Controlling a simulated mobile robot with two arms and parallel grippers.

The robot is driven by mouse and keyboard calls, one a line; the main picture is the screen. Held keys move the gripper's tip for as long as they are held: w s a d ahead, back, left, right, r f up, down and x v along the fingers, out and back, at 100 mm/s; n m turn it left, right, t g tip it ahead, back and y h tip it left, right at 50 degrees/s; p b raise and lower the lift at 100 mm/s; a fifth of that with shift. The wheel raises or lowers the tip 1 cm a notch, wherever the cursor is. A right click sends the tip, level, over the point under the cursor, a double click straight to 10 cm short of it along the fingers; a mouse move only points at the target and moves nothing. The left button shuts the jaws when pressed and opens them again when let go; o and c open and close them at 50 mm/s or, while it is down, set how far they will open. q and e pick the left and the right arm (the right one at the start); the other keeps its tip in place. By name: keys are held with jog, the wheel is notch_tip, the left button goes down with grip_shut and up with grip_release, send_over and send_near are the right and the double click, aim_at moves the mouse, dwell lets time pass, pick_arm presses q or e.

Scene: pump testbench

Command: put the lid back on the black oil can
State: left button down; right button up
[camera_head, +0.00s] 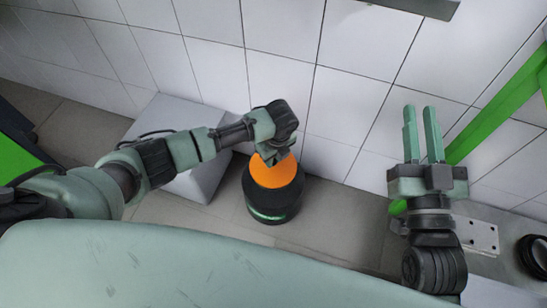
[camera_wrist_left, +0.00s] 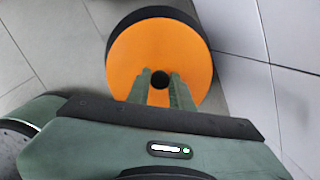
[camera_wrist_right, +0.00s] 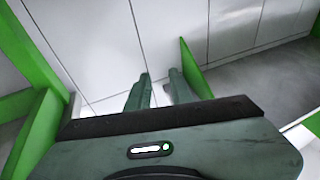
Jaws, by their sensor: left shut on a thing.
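The black oil can (camera_head: 271,204) stands upright on the floor by the tiled wall, with an orange cone-shaped top (camera_head: 278,177). My left gripper (camera_head: 273,156) is above this top, pointing down. In the left wrist view, the orange top (camera_wrist_left: 128,55) is a disc with a black rim. The left fingertips (camera_wrist_left: 160,82) are shut on a small round black lid (camera_wrist_left: 160,79) at its middle. Whether the lid touches the can's opening is hidden. My right gripper (camera_head: 422,135) is open and empty, far right of the can; it also shows in the right wrist view (camera_wrist_right: 158,85).
A light grey block (camera_head: 200,178) stands left of the can, behind my left arm. A green frame (camera_head: 500,110) is at the right. A grey metal plate (camera_head: 480,236) and a black ring (camera_head: 533,256) lie at lower right. Floor right of the can is clear.

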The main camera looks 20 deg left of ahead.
jog(key=shift+w+f+g, duration=0.15)
jog(key=shift+f+g, duration=0.15)
jog(key=shift+f, duration=0.3)
dwell(0.7)
jog(key=shift+d+f, duration=0.1)
jog(key=shift+f, duration=0.2)
jog(key=shift+f+g, duration=0.1)
jog(key=shift+g, duration=0.2)
pick_arm(q)
jog(key=shift+f, duration=0.1)
pick_arm(e)
jog(key=shift+f, duration=0.2)
pick_arm(q)
jog(key=shift+p, duration=0.3)
pick_arm(e)
jog(key=shift+w+f, duration=0.1)
jog(key=shift+f, duration=0.1)
jog(key=shift+d+f+g+h, duration=0.1)
jog(key=shift+f+g+h, duration=0.2)
jog(key=shift+f+g, duration=0.25)
jog(key=shift+d+f+g, duration=0.15)
jog(key=shift+f+g, duration=0.1)
jog(key=shift+f, duration=0.3)
jog(key=shift+f, duration=0.1)
pick_arm(q)
jog(key=shift+p, duration=0.3)
pick_arm(e)
jog(key=shift+f, duration=0.25)
